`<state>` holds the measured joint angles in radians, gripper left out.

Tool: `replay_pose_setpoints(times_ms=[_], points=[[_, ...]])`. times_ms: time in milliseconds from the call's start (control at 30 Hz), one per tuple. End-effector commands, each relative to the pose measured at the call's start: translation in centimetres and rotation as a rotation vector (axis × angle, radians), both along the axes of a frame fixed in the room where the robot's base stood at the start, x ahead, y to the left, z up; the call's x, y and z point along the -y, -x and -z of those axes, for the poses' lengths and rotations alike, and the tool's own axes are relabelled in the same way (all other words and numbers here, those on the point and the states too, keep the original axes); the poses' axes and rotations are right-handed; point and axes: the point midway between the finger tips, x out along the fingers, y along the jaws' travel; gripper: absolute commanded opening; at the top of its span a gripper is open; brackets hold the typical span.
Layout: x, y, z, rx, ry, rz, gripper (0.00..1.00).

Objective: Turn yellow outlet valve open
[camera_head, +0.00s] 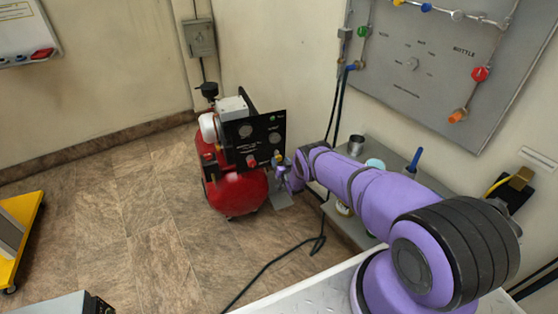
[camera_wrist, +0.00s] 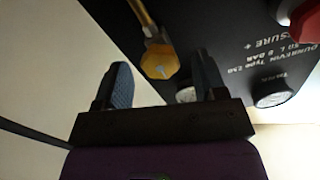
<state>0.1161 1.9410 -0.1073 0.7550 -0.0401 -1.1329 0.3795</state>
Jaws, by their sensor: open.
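The yellow outlet valve (camera_wrist: 158,61) shows in the wrist view as a yellow knob on a brass-coloured stem, beside the black panel (camera_wrist: 245,35). My gripper (camera_wrist: 163,82) is open, with one dark finger to the left of the valve and one to the right. The valve's tip appears between the fingers, apart from both; how deep it sits between them is hard to tell. In the head view, my gripper (camera_head: 284,178) is at the right side of the red compressor (camera_head: 237,194), just below the panel's right edge, and the valve is small there.
A red knob (camera_wrist: 303,20) and a dark round gauge or knob (camera_wrist: 273,92) sit on the panel right of my fingers. A grey bench (camera_head: 348,222) with small containers stands beside my arm. A black hose (camera_head: 270,264) lies on the floor.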

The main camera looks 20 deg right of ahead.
Motion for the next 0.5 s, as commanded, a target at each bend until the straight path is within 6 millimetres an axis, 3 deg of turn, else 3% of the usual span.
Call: replay_pose_setpoints(times_ms=[500], points=[[0.1,-2.2,0.0,-0.001,0.000,0.001,0.65]])
